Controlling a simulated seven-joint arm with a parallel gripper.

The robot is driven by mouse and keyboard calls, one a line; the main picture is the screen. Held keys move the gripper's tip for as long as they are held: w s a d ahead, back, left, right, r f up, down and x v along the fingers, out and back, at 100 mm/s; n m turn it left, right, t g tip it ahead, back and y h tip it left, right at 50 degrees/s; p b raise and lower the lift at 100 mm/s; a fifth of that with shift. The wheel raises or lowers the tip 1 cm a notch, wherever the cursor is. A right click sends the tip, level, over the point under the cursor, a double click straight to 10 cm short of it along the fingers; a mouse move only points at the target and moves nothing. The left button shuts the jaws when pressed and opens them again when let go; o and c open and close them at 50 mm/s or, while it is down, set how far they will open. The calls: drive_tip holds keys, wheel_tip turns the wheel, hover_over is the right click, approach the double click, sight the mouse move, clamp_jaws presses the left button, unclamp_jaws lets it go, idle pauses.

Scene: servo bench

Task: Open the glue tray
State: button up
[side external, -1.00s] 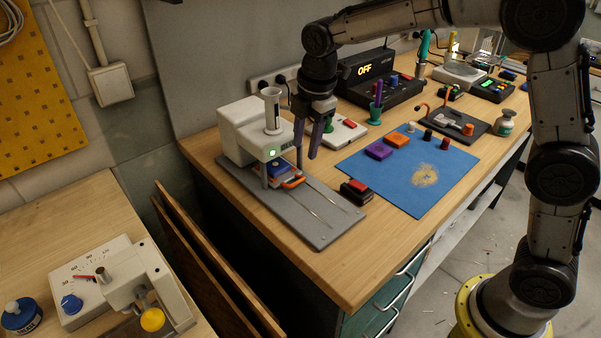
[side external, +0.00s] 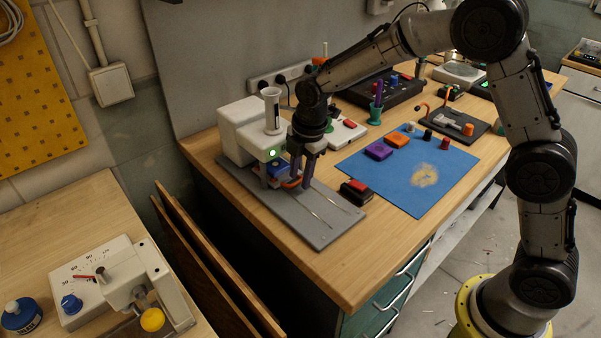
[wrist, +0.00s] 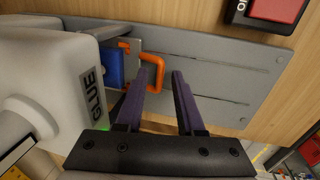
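The white glue machine (side external: 240,135) stands on a grey base plate and is lettered GLUE in the wrist view (wrist: 60,75). The glue tray's orange handle (wrist: 157,68) sticks out from beneath its front, beside a blue part (wrist: 113,68). The tray itself is mostly hidden under the machine. The handle also shows in the side view (side external: 290,184), partly behind a finger. My gripper (wrist: 160,82) is open, with its purple fingers pointing down at the handle. The handle's outer bar appears between the fingertips in the wrist view. I cannot tell whether they touch it.
The grey base plate (side external: 315,228) has two thin rails running out from the machine, with clear room along them. A black box with a red top (side external: 356,191) stands close to the plate's right edge. A blue mat (side external: 430,195) with small blocks lies farther right.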

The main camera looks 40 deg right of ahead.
clamp_jaws()
idle(1.2)
